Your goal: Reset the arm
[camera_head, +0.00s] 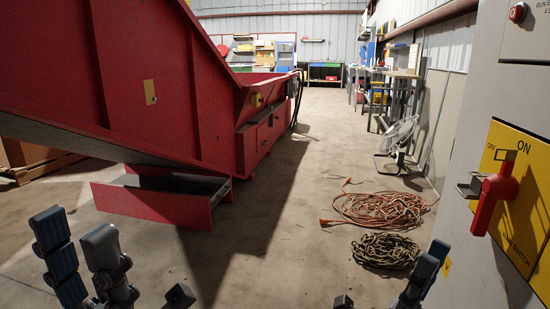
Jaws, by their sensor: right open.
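My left gripper (132,270) is at the lower left edge of the head view. Its dark grey-blue fingers stand apart with nothing between them. My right gripper (386,283) is low in the view, right of centre, partly cut off by the bottom edge. Its fingers are spread and empty. It is below and left of the red switch handle (493,199), which sits on a yellow ON/OFF plate (520,225). Both grippers are apart from the things around them. Most of both arms is out of view.
A grey cabinet (478,130) stands close on the right. A large red machine (150,90) with an open drawer (150,203) fills the left. An orange cable coil (380,209) and a dark chain or cable pile (385,250) lie on the floor. The middle floor is clear.

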